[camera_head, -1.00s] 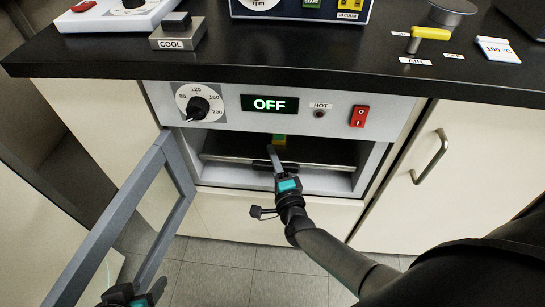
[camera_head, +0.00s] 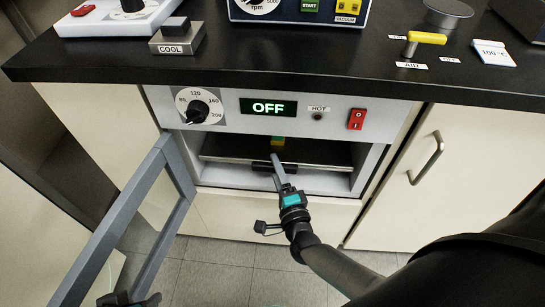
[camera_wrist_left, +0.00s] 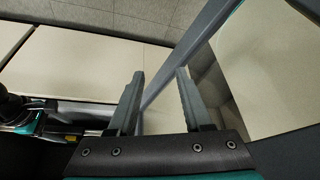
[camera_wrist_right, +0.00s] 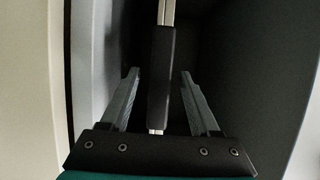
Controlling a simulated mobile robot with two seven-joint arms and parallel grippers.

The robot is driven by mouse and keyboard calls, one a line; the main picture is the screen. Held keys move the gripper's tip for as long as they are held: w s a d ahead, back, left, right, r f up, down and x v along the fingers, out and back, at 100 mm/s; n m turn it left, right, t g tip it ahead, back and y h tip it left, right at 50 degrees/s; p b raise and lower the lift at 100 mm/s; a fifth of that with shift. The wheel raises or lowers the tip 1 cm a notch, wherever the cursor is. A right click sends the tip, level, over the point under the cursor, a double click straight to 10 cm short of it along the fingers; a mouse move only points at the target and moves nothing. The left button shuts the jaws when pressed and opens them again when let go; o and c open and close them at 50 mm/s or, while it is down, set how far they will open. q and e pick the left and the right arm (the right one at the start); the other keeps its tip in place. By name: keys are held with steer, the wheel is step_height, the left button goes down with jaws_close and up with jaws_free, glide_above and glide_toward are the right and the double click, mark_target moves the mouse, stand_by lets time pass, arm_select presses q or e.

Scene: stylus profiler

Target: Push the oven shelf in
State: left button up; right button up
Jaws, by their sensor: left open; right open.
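The oven shelf (camera_head: 322,153) is a dark plate inside the open oven under the bench. Its pale front bar carries a black handle (camera_head: 262,167); the handle also shows in the right wrist view (camera_wrist_right: 161,75). My right gripper (camera_head: 275,160) is at the oven mouth, at the handle. In the right wrist view my right gripper (camera_wrist_right: 158,75) is open, with the handle between its fingers and gaps on both sides. My left gripper (camera_wrist_left: 162,72) is open and empty near the door frame. Only part of it shows at the head view's lower left edge.
The oven door (camera_head: 120,215), a grey frame with a clear pane, hangs open at the left. A small yellow-green item (camera_head: 278,141) is on the shelf. The panel above has a dial (camera_head: 197,106), an OFF display (camera_head: 268,106) and a red switch (camera_head: 357,118). The bench overhangs the oven.

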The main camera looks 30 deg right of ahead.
arm_select(q)
steer(key=shift+g, duration=0.5)
step_height(320, 180, down, 6)
steer(key=shift+s+r+p, duration=0.1)
steer(key=shift+r+p, duration=0.15)
steer(key=shift+p, duration=0.8)
arm_select(e)
steer(key=s+a, duration=0.1)
steer(key=s, duration=1)
steer(key=shift+a, duration=0.35)
arm_select(q)
steer(key=shift+f, duration=0.1)
